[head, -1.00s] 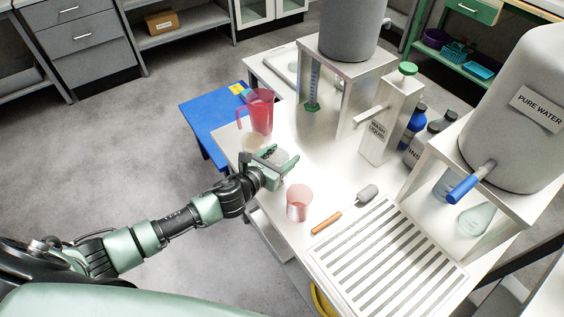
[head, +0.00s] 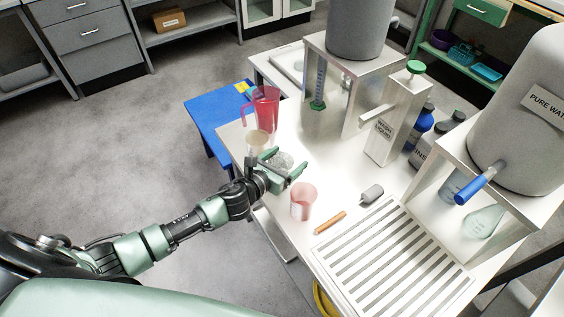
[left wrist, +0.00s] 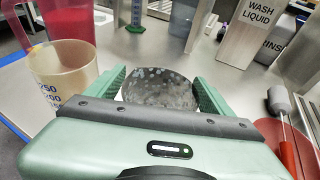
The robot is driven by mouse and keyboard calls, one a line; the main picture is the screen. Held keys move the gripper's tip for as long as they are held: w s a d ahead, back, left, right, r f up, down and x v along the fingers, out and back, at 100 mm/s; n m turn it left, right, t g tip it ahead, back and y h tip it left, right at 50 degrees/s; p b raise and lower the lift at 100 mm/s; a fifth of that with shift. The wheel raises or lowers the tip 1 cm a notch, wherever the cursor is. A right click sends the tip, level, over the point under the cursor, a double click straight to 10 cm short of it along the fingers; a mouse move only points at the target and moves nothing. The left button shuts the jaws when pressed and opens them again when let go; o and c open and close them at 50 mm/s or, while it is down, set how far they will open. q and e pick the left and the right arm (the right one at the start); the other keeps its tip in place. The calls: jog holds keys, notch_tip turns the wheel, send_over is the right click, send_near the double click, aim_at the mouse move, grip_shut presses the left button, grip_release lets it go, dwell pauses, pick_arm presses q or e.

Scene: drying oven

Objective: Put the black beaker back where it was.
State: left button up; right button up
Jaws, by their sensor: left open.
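The black beaker (head: 282,161) shows as a smoky, see-through dark shape with pale spots, standing on the white table. In the left wrist view it (left wrist: 160,92) sits between the fingers, its lower part hidden behind the gripper body. My left gripper (head: 284,163) is open around it, one finger on each side; in the left wrist view the gripper (left wrist: 160,82) shows both green fingers. Whether the fingers touch the beaker I cannot tell. My right gripper is not in view.
Close by stand a pale amber beaker (head: 257,143), a red pitcher (head: 266,106) and a pink beaker (head: 303,203). A brush (head: 330,222) lies near a slotted rack (head: 398,262). The wash liquid dispenser (head: 392,125) stands behind. Some bare table lies right of the gripper.

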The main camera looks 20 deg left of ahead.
pick_arm(q)
jog(key=shift+s+a+r, duration=0.1)
jog(key=shift+s+r, duration=0.05)
jog(key=shift+s, duration=0.2)
jog(key=v, duration=1.1)
